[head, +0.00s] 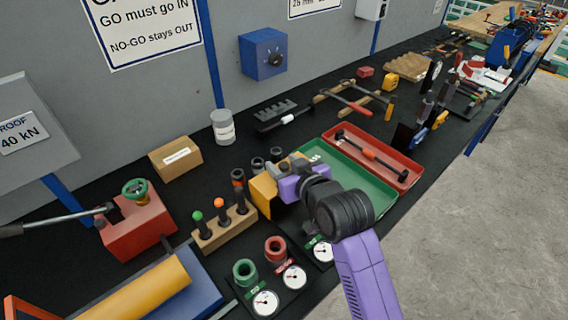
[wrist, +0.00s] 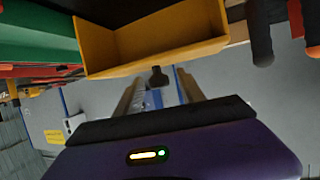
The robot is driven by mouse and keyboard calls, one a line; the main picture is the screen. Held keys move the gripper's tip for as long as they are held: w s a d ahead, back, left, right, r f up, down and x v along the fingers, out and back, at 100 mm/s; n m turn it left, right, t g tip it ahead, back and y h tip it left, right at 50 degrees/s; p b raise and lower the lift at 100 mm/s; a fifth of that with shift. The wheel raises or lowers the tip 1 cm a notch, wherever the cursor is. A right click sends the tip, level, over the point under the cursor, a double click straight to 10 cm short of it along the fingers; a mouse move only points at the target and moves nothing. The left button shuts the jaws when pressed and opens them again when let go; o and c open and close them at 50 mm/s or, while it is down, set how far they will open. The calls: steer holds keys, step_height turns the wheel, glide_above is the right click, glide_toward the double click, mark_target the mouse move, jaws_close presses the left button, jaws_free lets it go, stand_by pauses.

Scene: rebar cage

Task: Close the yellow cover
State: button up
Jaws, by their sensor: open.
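The yellow cover (head: 263,194) stands beside the green tray, partly hidden behind my purple wrist in the head view. In the wrist view the yellow cover (wrist: 165,42) is a hollow shell with its open inside facing the camera; it looks raised, but its hinge cannot be made out. A small dark knob (wrist: 158,77) shows at its lower edge. My gripper (wrist: 160,84) is open, its two fingers apart below the cover in the picture, with nothing seen held between them. Whether the fingers touch the cover cannot be told. In the head view the fingertips are hidden.
The green tray (head: 374,199) and red tray (head: 398,177) lie right of the cover. A wooden block with coloured-knob gauges (head: 225,231) stands left. Dial gauges (head: 294,277) and green and red rings lie in front.

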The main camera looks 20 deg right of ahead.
jaws_close()
stand_by(1.4)
